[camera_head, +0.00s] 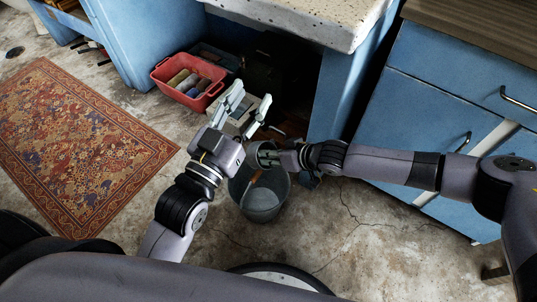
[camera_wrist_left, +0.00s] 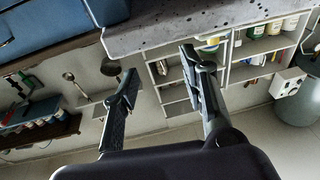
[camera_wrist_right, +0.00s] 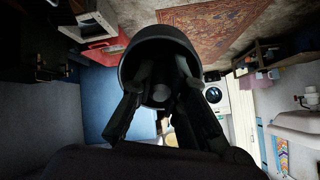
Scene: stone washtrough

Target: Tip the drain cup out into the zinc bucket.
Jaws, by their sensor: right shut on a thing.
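The zinc bucket (camera_head: 264,204) stands on the floor below the trough, with a brown stick-like thing inside it. My right gripper (camera_head: 270,158) is over the bucket's far rim. In the right wrist view, my right gripper (camera_wrist_right: 158,92) is shut on a dark round cup, which I take as the drain cup (camera_wrist_right: 160,42). The cup is hard to make out in the head view, and its contents are too dark to see. My left gripper (camera_head: 246,107) is open and empty, beyond the bucket and to its left; its spread fingers show in the left wrist view (camera_wrist_left: 160,80).
A red crate (camera_head: 161,74) with several bottles or rolls sits on the floor behind my left gripper. The stone trough (camera_head: 300,18) overhangs at the back, with blue cabinets (camera_head: 440,95) to the right. A patterned rug (camera_head: 75,140) lies left.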

